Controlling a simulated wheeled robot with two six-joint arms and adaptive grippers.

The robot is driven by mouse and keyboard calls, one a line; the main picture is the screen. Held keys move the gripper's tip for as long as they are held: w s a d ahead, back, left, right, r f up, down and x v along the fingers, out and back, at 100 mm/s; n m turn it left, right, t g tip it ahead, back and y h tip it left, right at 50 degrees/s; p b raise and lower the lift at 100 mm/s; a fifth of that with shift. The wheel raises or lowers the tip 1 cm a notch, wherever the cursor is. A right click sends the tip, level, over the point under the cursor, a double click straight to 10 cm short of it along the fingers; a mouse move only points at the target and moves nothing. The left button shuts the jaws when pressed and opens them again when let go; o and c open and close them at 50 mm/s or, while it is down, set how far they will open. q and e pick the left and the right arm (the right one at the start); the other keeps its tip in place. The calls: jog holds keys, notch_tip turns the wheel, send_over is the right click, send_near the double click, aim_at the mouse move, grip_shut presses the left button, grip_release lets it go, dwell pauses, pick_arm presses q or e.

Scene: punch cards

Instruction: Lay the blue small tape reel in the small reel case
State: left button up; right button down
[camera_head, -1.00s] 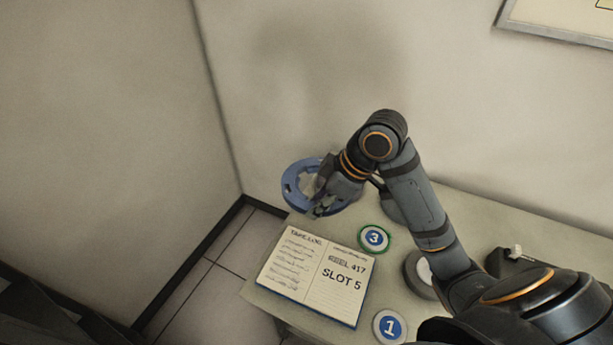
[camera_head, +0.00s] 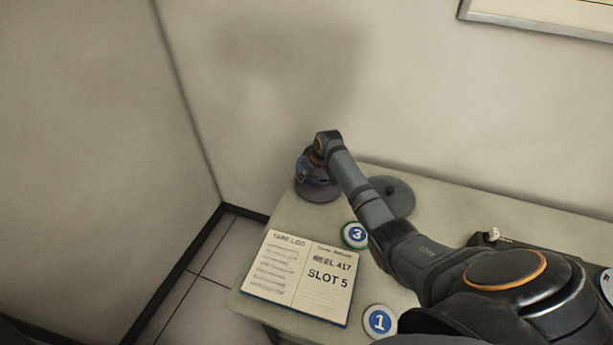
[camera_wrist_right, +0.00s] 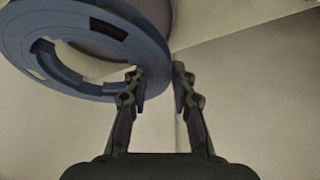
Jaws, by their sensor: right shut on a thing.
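The blue small tape reel (camera_wrist_right: 65,74) is a flat ring with slots, filling the upper left of the right wrist view. My right gripper (camera_wrist_right: 158,82) is shut on its rim. In the head view the reel (camera_head: 303,164) is mostly hidden behind my right wrist and gripper (camera_head: 317,178). A grey round thing (camera_head: 319,195), which looks like the small reel case, lies just below it at the table's back left corner. I cannot tell whether the reel touches it. My left gripper is in neither view.
A larger grey disc with a dark hub (camera_head: 397,193) lies to the right, partly behind my arm. Walls close off the back and left.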

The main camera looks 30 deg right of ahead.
jog(key=shift+f, duration=0.15)
notch_tip(320, 180, down, 5)
jog(key=b, duration=0.5)
dwell(0.3)
jog(key=shift+p, duration=0.8)
dwell(0.4)
jog(key=shift+f+b, duration=0.35)
jog(key=shift+f, duration=0.3)
dwell(0.4)
jog(key=shift+r+p, duration=0.1)
jog(key=shift+p, duration=0.2)
dwell(0.3)
jog(key=shift+f, duration=0.45)
